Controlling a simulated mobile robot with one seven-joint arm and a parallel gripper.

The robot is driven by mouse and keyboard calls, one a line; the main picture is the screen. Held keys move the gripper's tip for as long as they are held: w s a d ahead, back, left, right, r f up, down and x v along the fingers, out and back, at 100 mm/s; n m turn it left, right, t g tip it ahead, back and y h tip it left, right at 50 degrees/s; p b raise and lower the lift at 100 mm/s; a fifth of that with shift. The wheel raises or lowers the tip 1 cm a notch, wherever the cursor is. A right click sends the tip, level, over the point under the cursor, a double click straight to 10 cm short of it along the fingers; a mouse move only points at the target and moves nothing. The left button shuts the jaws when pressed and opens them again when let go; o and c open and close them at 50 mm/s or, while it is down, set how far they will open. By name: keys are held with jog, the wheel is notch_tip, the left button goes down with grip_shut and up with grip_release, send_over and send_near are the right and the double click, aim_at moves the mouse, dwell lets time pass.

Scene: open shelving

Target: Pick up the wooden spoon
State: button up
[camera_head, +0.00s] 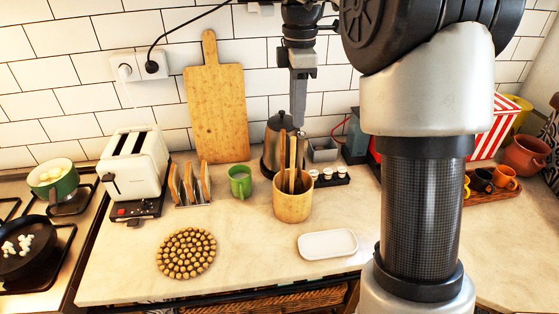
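A wooden holder (292,206) stands on the counter near the middle. Two upright wooden handles rise from it, a taller one at left and a lighter one (293,165) at right. Their lower ends are hidden inside the holder, so I cannot tell which is the wooden spoon. My gripper (299,122) points down above and slightly behind the holder in the picture, near the metal kettle. It appears side-on, and the gap between its fingers does not show. I see nothing held in it.
A kettle (277,141) stands close behind the holder. A green mug (240,181), toast rack (190,185) and toaster (137,165) are to the left. A white dish (327,244) and a round cork-like mat (186,253) lie in front. My arm hides part of the right side.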

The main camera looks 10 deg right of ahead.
aim_at(294, 166)
notch_tip(294, 166, down, 18)
jog(key=shift+w+a+r, duration=0.1)
jog(key=shift+w+r, duration=0.05)
grip_shut()
dwell(0.5)
